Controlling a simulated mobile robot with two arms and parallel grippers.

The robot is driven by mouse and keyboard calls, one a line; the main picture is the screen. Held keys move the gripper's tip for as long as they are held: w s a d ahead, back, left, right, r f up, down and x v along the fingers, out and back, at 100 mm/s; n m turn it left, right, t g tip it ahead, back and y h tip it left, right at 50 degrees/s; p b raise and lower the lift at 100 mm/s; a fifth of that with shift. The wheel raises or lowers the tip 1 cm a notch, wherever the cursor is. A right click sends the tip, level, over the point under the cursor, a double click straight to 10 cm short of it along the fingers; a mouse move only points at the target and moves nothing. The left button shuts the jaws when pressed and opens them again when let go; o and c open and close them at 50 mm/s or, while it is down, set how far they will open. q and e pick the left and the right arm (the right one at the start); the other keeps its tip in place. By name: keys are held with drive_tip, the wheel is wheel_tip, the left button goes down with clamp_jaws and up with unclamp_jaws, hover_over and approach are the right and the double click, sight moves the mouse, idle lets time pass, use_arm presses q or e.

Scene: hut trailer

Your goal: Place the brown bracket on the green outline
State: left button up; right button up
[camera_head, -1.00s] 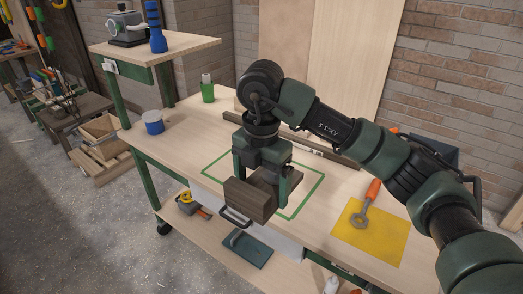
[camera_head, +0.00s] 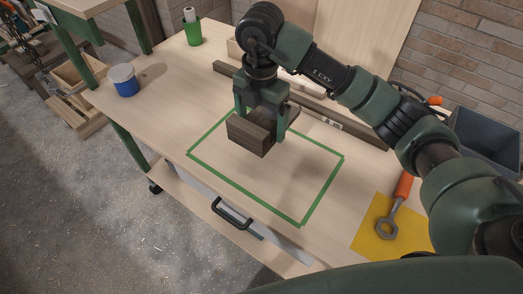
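The brown bracket (camera_head: 249,139) is a dark wooden block-like piece held between the fingers of my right gripper (camera_head: 262,116). It appears a little above the table, over the far left part of the green outline, and covers part of that outline's far edge. The green outline (camera_head: 244,191) is a taped rectangle on the pale wooden workbench (camera_head: 160,110); its inside is bare in front of and right of the bracket. The exact gap between bracket and table is hard to tell. My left gripper is not in view.
A long dark wooden bar (camera_head: 325,117) lies behind the outline. A blue tub (camera_head: 124,84) and green cup (camera_head: 193,34) stand at left; a dark bin (camera_head: 485,140) stands far right.

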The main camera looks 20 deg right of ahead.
hover_over(261, 160)
wheel_tip(261, 160, down, 7)
drive_tip(key=shift+f+p, duration=0.2)
drive_tip(key=shift+p, duration=0.25)
wheel_tip(261, 160, down, 5)
drive_tip(key=shift+f, duration=0.1)
drive_tip(key=shift+f, duration=0.1)
drive_tip(key=o, duration=1.5)
drive_tip(key=shift+o, duration=0.2)
drive_tip(key=shift+r, duration=0.55)
wheel_tip(261, 160, up, 11)
drive_tip(key=shift+r+b, duration=0.15)
drive_tip(key=shift+b, duration=0.45)
